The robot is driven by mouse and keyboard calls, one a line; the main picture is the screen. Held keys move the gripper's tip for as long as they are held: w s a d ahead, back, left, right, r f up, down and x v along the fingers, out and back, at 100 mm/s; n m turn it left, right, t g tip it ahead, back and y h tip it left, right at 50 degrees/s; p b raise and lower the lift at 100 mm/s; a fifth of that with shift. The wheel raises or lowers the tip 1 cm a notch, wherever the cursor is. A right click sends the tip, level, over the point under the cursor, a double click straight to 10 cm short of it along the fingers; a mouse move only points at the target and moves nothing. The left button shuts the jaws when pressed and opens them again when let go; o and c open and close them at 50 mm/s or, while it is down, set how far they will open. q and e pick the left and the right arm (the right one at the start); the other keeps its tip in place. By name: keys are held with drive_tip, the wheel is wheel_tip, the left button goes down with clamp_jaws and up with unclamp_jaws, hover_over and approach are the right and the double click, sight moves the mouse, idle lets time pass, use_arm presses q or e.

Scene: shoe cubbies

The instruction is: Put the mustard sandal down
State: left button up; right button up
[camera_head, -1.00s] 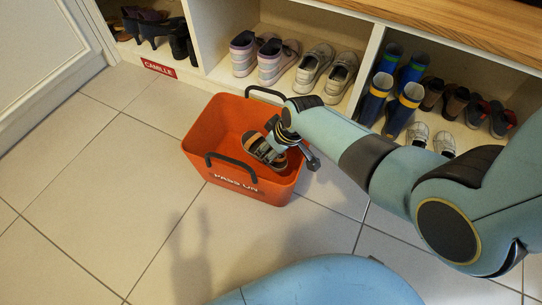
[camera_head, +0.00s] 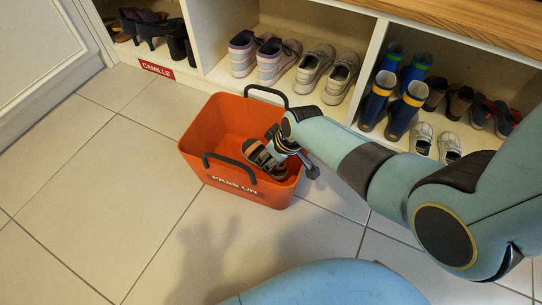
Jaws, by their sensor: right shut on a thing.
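The mustard sandal (camera_head: 261,158), striped in mustard, grey and dark tones, is inside the orange basket (camera_head: 215,150) near its right end. My right gripper (camera_head: 284,152) is shut on the sandal, reaching in from the right over the basket's rim. The sandal is tilted and low in the basket; I cannot tell whether it touches the bottom. My gripper and wrist hide part of the sandal and the basket's right side. My left gripper is not in view.
The basket reads "PASS ON" and has dark handles. Behind it stand white cubbies with light sneakers (camera_head: 313,72), blue boots (camera_head: 405,108) and several other shoes. A red "CAMILLE" label (camera_head: 156,69) marks the left cubby. The tiled floor (camera_head: 95,195) at left is clear.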

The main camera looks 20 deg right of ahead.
drive_tip(key=shift+f, duration=0.15)
drive_tip(key=shift+f, duration=0.3)
drive_tip(key=shift+f, duration=0.1)
drive_tip(key=o, duration=1.2)
drive_tip(key=shift+s+f, duration=0.1)
